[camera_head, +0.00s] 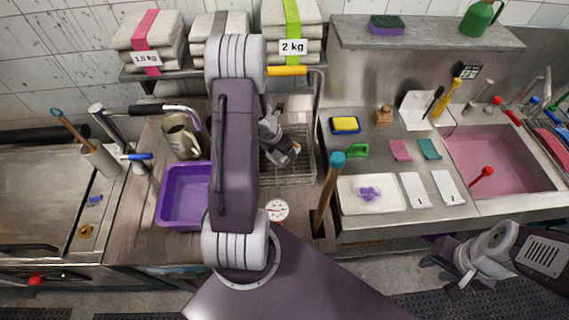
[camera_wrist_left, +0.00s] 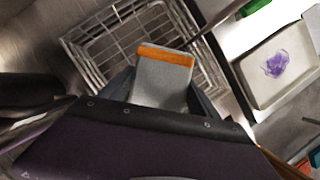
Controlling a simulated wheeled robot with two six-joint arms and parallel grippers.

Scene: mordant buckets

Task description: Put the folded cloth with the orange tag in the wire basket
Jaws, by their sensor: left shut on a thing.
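The folded grey cloth (camera_wrist_left: 161,82) with an orange tag (camera_wrist_left: 166,56) is held between the fingers of my left gripper (camera_wrist_left: 160,98). In the head view my left gripper (camera_head: 284,152) is over the wire basket (camera_head: 290,176), with a bit of orange at its tip; my arm hides part of this. In the left wrist view the wire basket (camera_wrist_left: 88,62) lies behind and around the cloth. I cannot tell how high above its floor the cloth is. My right gripper (camera_head: 440,274) is empty and open, low in front of the counter at the right.
A purple tub (camera_head: 171,203) and a metal jug (camera_head: 180,137) stand left of the basket. A teal-handled tool (camera_head: 331,185) rises to its right, beside a white tray (camera_head: 350,204). A shelf with stacked cloth bundles (camera_head: 148,42) is above the basket.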

